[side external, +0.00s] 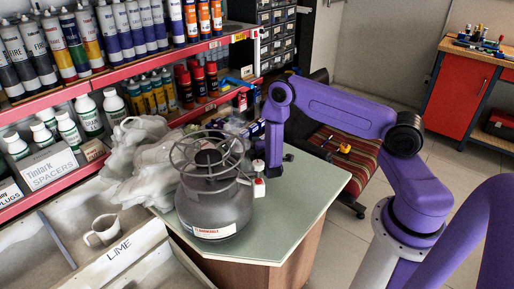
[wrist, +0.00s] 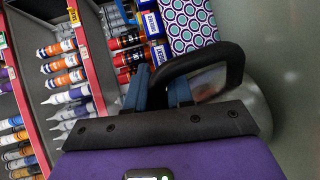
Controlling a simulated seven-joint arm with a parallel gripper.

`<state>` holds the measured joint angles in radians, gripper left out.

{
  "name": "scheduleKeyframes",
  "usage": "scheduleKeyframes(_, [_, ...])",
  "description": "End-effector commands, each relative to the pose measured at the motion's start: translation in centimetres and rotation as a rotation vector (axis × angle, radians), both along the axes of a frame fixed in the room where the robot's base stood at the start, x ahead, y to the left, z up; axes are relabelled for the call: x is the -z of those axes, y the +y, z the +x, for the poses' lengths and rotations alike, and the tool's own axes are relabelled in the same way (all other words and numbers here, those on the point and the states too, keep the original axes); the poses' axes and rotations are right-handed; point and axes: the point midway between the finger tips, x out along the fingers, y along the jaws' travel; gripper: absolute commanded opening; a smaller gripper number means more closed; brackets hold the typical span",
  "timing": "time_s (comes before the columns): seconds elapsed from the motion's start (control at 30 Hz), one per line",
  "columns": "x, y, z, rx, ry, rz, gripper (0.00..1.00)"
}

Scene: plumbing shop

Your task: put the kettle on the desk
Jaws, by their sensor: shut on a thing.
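My gripper (wrist: 159,88) has its blue fingers closed on a black loop handle (wrist: 228,55) in the wrist view. The handle belongs to the kettle, whose greyish, see-through body (wrist: 250,103) shows partly behind my gripper. In the side external view my gripper (side external: 262,164) is low over the desk (side external: 285,215), just behind and right of a grey gas cylinder. The kettle cannot be made out clearly there, and the cylinder hides that area. I cannot tell whether the kettle touches the desk.
The grey gas cylinder (side external: 215,205) with a ring collar stands on the desk. Crumpled pale plastic (side external: 140,150) lies left of it. Red-edged shelves (side external: 110,80) of tubes and cans border the desk. A teal-patterned surface (wrist: 188,22) lies ahead. The desk's front right is clear.

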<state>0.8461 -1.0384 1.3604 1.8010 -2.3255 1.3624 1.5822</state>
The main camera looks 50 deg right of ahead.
Motion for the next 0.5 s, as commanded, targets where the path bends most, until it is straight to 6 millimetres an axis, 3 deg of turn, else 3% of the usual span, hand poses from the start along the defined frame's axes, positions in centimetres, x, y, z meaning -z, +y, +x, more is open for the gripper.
scheduleKeyframes(0.47, [1.00, 0.02, 0.08, 0.001, -0.006, 0.000, 0.00])
scheduleKeyframes(0.5, [1.14, 0.02, 0.01, 0.000, -0.002, 0.001, 0.28])
